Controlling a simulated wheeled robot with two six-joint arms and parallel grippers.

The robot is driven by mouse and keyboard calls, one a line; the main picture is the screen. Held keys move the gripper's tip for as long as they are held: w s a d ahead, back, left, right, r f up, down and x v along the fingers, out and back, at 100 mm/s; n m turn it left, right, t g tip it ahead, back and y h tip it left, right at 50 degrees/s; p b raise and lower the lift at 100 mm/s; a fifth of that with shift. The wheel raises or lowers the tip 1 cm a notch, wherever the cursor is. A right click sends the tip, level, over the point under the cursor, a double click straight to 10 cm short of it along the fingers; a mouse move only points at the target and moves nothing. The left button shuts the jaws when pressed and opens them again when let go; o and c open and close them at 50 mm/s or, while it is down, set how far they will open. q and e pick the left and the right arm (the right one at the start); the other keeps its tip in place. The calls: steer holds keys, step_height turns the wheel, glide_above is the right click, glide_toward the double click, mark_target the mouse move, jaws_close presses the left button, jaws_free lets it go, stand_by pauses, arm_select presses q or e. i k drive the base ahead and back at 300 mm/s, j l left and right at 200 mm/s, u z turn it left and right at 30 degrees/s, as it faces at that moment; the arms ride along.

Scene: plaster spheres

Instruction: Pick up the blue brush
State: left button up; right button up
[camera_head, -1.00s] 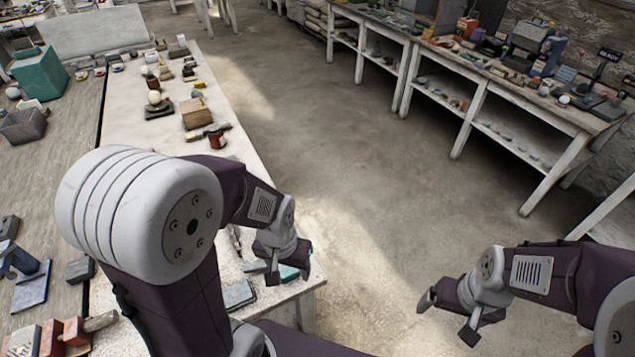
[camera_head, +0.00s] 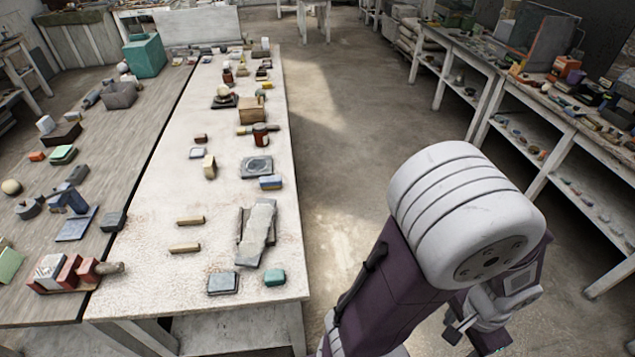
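I cannot make out a clear brush shape. A small block with a blue side and pale top (camera_head: 271,182) lies near the right edge of the white table (camera_head: 150,255), beside a grey slab with a round dark plate (camera_head: 256,167); I cannot tell whether it is the blue brush.
Pale stone slabs (camera_head: 257,233), a grey block (camera_head: 223,283), a green block (camera_head: 274,278) and wooden sticks (camera_head: 190,220) lie on the near table. A grey-brown table (camera_head: 115,175) with more items adjoins at left. Open floor (camera_head: 350,150) separates these from a shelved bench at right.

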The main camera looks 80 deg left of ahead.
mark_target(270, 183)
steer(key=i+u, duration=0.7)
steer(key=u, duration=0.15)
steer(key=i+l+u, duration=0.25)
steer(key=u, duration=0.15)
steer(key=i+j+u, duration=0.3)
steer(key=u, duration=0.2)
steer(key=i+j+u, duration=0.2)
steer(key=i+u, duration=0.55)
steer(key=u, duration=0.2)
steer(key=i+u, duration=0.5)
steer(key=i+l+u, duration=0.25)
steer(key=u, duration=0.2)
steer(key=i+u, duration=0.25)
steer(key=i+l+u, duration=0.1)
steer(key=i+u, duration=0.15)
